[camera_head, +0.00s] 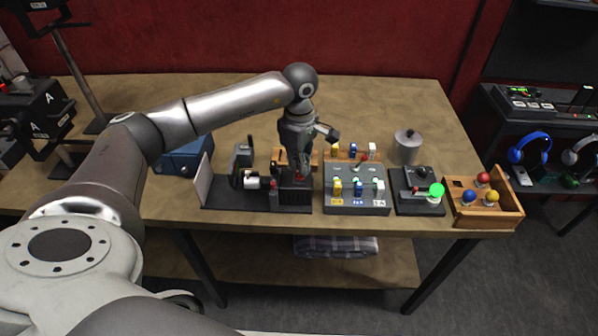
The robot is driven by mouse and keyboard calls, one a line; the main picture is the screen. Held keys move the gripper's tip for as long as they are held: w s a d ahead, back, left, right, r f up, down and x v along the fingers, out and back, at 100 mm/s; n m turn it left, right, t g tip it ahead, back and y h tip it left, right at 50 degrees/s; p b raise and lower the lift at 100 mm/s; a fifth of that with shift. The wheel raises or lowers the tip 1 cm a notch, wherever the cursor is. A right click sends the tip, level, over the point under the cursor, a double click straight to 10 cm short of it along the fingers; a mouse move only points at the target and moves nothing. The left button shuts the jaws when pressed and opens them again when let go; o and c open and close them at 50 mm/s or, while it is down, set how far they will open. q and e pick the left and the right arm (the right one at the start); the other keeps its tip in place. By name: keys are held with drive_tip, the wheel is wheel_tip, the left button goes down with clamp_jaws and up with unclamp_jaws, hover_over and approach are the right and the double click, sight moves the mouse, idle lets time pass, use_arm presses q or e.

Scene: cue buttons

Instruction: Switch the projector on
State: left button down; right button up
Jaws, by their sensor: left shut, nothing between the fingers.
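My left gripper (299,176) points down, shut and empty, over a small black box (293,198) on the wooden table; whether it touches the box is unclear. The box stands at the right end of a dark base (232,206). The base also carries a white upright panel (203,181), a dark grey device (243,158) and a small white and red cylinder (256,183). I cannot tell for sure which part is the projector. The gripper hides much of the box top. My right gripper is not in view.
To the right are a grey console (356,204) with yellow, blue and white switches, a black box (408,205) with a red lever and glowing green lamp (436,190), and a wooden tray (490,216) of coloured balls. A metal canister (407,147) stands behind.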

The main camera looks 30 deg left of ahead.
sight(300, 176)
use_arm(q)
drive_tip(key=shift+f+b, duration=1.05)
drive_tip(key=shift+f, duration=0.2)
idle(0.7)
drive_tip(key=shift+r+p, duration=2)
drive_tip(key=shift+r, duration=1.6)
drive_tip(key=shift+f, duration=0.1)
